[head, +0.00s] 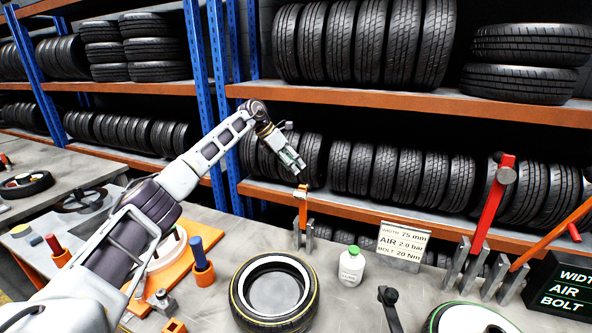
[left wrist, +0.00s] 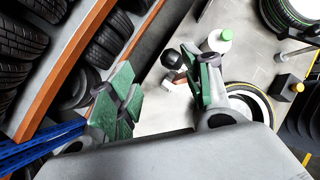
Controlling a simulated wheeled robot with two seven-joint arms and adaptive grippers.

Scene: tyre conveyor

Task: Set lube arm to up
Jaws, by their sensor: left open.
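A short orange lever (head: 302,203) stands in a grey bracket (head: 303,236) at the back edge of the table. No label shows which lever is the lube arm. My left gripper (head: 296,163) is just above this lever, open and apparently empty. In the left wrist view my open green-padded fingers (left wrist: 163,92) have a black ball knob (left wrist: 171,58) beyond the gap between them. Whether the fingers touch the lever cannot be told. A red lever (head: 491,205) stands steeply at the right, and a longer orange lever (head: 556,234) leans to the right. My right gripper is not in view.
A white bottle with a green cap (head: 351,265) stands right of the short lever. A tyre (head: 237,296) lies in front of it. A sign (head: 403,244) and a black lever (head: 389,306) are further right. Tyre racks (head: 400,103) stand close behind.

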